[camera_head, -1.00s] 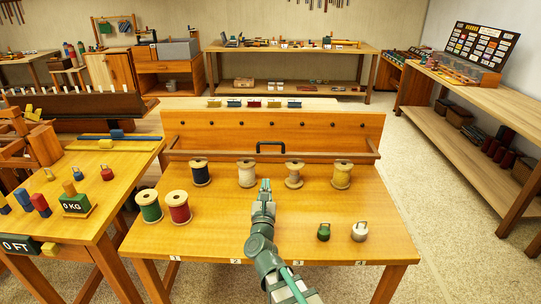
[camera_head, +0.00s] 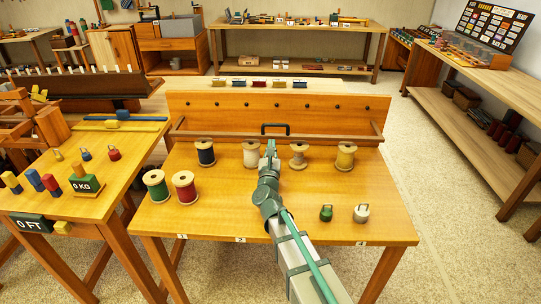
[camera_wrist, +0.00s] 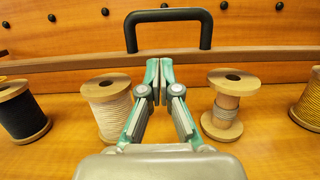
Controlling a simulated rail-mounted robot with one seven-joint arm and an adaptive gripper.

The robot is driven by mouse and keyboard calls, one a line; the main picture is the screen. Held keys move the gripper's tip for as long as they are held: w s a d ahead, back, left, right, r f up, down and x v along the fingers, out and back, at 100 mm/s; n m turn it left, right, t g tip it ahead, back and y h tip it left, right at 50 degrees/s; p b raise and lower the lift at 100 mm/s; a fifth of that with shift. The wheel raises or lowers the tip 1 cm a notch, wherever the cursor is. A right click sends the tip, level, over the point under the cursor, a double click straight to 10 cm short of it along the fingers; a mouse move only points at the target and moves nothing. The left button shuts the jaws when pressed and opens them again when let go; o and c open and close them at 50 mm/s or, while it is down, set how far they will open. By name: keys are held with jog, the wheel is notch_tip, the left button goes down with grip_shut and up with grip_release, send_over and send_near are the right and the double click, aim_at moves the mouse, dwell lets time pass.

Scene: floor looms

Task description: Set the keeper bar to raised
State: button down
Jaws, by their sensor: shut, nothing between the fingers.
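The keeper bar (camera_head: 220,137) is a long wooden bar across the front of the upright back board (camera_head: 223,104), just above the table top, with a black handle (camera_head: 275,125) at its middle. In the wrist view the bar (camera_wrist: 270,60) runs across behind the spools and the black handle (camera_wrist: 168,14) rises above it. My gripper (camera_head: 270,146) is shut and empty, in front of the handle and apparently short of it. In the wrist view its fingertips (camera_wrist: 159,64) are together below the handle, between two spools.
A white spool (camera_head: 251,155) and a tan spool (camera_head: 299,156) flank my gripper. Black (camera_head: 205,153) and yellow (camera_head: 345,156) spools stand further out. Green (camera_head: 156,187) and red (camera_head: 185,188) spools stand front left. Two small weights (camera_head: 326,213) stand front right.

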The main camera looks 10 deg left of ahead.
aim_at(272, 134)
jog(key=w+r, duration=0.1)
jog(key=r+p, duration=0.1)
jog(key=shift+w+r, duration=0.35)
jog(key=shift+w, duration=0.05)
jog(key=shift+w+r, duration=0.35)
jog(key=shift+r+p, duration=0.15)
jog(key=shift+p, duration=0.25)
jog(key=shift+r+p, duration=0.35)
jog(key=shift+p, duration=0.25)
